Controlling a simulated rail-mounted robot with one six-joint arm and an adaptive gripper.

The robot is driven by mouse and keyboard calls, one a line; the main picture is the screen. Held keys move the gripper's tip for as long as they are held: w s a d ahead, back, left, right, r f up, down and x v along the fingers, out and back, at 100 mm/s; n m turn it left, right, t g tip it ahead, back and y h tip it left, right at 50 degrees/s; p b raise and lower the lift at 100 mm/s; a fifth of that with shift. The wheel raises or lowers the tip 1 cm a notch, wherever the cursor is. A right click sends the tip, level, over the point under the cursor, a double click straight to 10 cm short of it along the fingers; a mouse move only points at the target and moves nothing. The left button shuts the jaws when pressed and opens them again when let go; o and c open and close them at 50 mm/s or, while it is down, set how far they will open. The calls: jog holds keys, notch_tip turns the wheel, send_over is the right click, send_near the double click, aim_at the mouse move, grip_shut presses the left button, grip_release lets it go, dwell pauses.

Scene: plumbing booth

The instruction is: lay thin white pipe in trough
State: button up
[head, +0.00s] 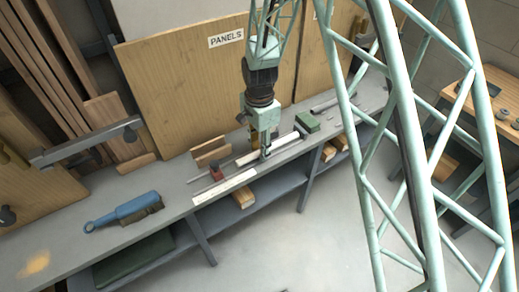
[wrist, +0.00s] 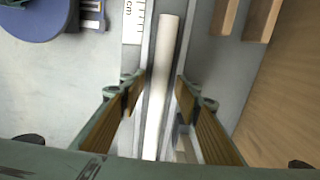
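The thin white pipe (wrist: 162,75) runs lengthwise between my gripper's fingers in the wrist view, slightly slanted. A grey trough (wrist: 148,50) shows its walls along both sides of the pipe. I cannot tell whether the pipe rests on the trough floor or sits above it. My gripper (wrist: 160,92) is open, with brown pads standing apart from the pipe on both sides. In the head view my gripper (head: 265,153) points down, low over the bench, and hides part of the pipe and trough.
A white ruler (head: 225,187) lies along the bench's front edge. A red block (head: 215,173), a wooden rack (head: 210,152), a green box (head: 307,121) and a blue tool (head: 125,210) stand or lie on the bench. A tall wooden panel (head: 185,85) rises behind.

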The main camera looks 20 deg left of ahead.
jog(key=shift+r, duration=0.1)
notch_tip(320, 180, up, 12)
dwell(1.0)
dwell(1.1)
